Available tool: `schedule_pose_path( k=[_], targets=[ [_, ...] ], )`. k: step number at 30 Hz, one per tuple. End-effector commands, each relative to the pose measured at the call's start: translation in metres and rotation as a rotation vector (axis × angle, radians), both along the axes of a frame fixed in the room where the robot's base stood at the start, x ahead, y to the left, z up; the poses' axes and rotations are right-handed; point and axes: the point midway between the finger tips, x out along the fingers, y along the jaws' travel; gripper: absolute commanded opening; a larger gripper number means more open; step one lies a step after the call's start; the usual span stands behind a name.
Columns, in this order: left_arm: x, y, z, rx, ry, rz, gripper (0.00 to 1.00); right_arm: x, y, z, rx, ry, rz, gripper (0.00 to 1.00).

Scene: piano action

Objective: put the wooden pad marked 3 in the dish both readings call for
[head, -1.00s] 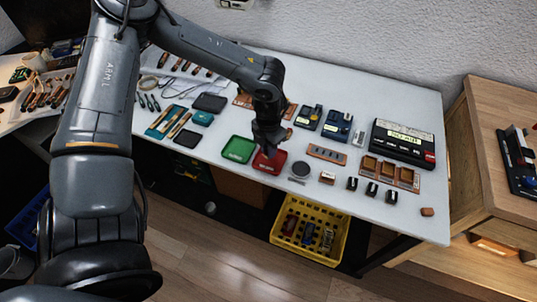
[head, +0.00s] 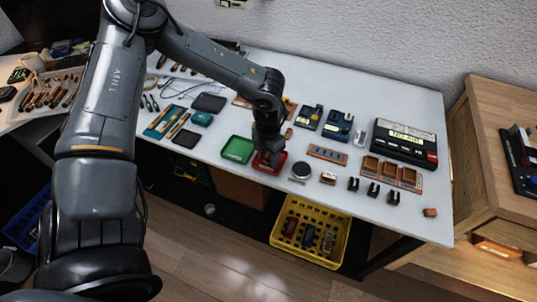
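A green dish (head: 237,149) and a red dish (head: 260,168) lie side by side near the table's front edge. My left gripper (head: 268,160) points down at the red dish and covers part of it. Its fingertips are too small and dark to show whether they are open, or whether a pad is between them. A small wooden block (head: 328,179) lies right of the dishes, and another (head: 430,212) lies near the right front corner. I cannot read a 3 on any piece. My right gripper is not in view.
A wooden tray (head: 391,173), a slotted strip (head: 327,154) and several black clips (head: 373,189) lie further right. A yellow crate (head: 310,232) is below the table edge.

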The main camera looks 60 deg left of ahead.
Motion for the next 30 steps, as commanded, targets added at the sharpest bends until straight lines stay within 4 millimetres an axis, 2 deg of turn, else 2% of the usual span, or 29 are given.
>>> schedule_pose_path(
  k=[5,10,24,30],
  targets=[
    [0.000,0.000,0.001,0.000,0.000,0.000,0.47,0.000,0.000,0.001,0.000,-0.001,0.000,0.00],
    [0.001,0.000,0.010,0.001,-0.002,0.000,0.47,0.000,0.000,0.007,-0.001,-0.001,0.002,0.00],
    [0.001,0.000,0.092,0.000,-0.002,-0.001,0.47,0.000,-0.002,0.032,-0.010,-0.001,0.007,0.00],
    [0.000,0.000,0.115,0.000,-0.001,0.000,0.47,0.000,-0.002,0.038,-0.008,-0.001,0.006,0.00]
  ],
)
